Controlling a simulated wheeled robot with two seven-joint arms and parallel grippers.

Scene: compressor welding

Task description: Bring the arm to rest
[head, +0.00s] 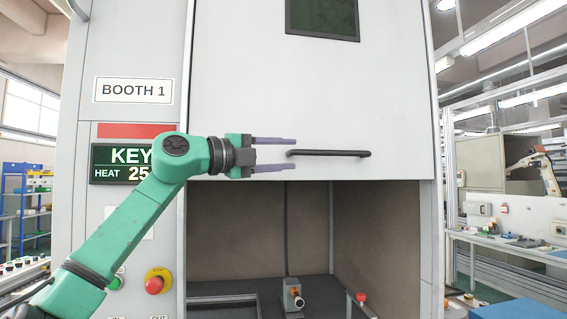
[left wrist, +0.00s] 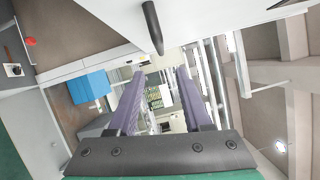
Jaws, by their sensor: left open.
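My left arm comes in from the lower left in the head view, in front of the welding booth. My left gripper (head: 274,154) is open and empty, with its two purple fingers pointing right. The fingertips are close to the left end of the black door handle (head: 328,153) and look level with it; I cannot tell the depth gap. In the left wrist view the open fingers (left wrist: 160,80) have nothing between them, and the handle (left wrist: 153,27) shows above them. My right gripper is not in view.
The white booth door (head: 250,70) is raised, leaving the booth opening below. Inside stand a small grey fixture (head: 292,296) and a red knob (head: 361,297). A red emergency button (head: 155,283) and a green button (head: 115,282) sit on the left panel. A blue box shows in the wrist view (left wrist: 89,87).

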